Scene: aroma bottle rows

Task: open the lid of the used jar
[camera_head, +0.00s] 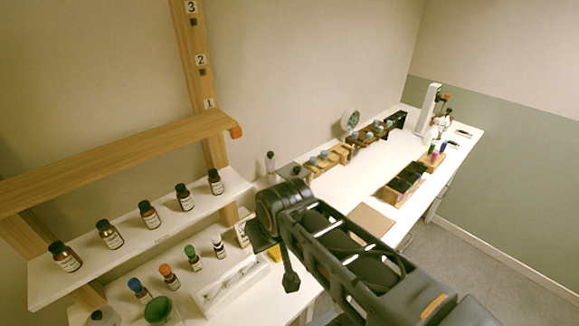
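My arm reaches in from the lower right, over the front edge of the white bench. A dark part that seems to be the end of my gripper (290,283) hangs below the bend of the arm. It is too small and dark to show whether the fingers are open or shut. A jar-like glass vessel (103,317) stands at the lower left, cut by the picture edge. I cannot tell whether it is the used jar or whether it has a lid. No label for a used jar is readable.
Several dark-capped brown bottles (149,214) stand on a white shelf (75,276) at left. Below are bottles with coloured caps (168,276), a green funnel (158,309) and a white rack (230,285). Wooden racks (325,160) and a black-filled box (403,184) stand along the bench.

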